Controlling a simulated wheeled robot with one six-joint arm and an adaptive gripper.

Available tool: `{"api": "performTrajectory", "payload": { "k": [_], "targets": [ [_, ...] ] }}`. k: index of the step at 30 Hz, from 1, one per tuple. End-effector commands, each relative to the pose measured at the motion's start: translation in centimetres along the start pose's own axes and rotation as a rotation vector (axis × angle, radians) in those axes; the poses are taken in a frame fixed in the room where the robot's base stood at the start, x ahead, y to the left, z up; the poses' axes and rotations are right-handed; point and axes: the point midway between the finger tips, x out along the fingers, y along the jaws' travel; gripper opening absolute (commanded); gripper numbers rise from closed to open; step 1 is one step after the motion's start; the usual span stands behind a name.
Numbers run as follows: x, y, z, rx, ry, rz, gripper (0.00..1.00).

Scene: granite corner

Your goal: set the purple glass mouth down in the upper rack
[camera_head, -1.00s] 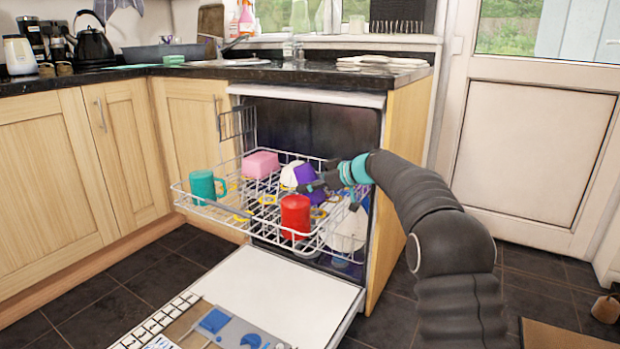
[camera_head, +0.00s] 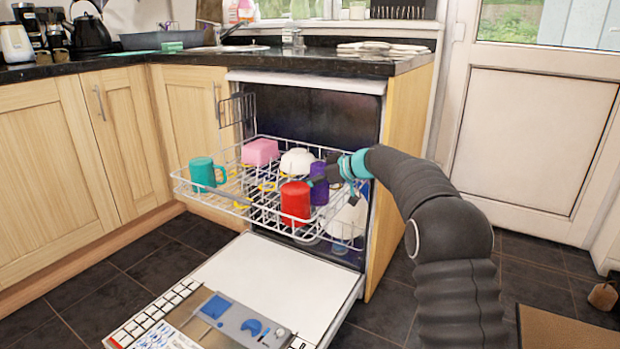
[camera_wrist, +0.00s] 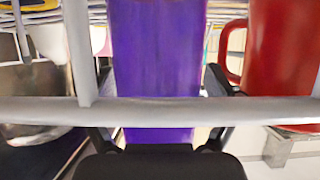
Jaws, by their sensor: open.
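The purple glass (camera_head: 319,187) stands upright in the upper rack (camera_head: 205,207), behind and right of the red mug (camera_head: 295,203). Which end is its mouth, the frames do not clearly show. My gripper (camera_head: 326,177) reaches in from the right at the glass. In the wrist view, my gripper (camera_wrist: 162,88) is open, with one finger on each side of the purple glass (camera_wrist: 155,60). A rack wire crosses in front of the glass and fingers there. The lower end of the glass is partly hidden.
The red mug (camera_wrist: 280,60) is close on the right in the wrist view. The dishwasher door (camera_head: 275,285) lies open below.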

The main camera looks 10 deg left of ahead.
Motion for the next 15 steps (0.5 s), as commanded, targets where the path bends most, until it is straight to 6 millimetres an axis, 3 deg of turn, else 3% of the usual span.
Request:
{"api": "performTrajectory", "payload": {
  "k": [7,15],
  "targets": [
    [-1.5,0.1,-0.1,0.000,0.000,0.002,0.92],
    [-6.7,0.1,-0.1,0.000,0.000,0.003,0.92]
  ]
}}
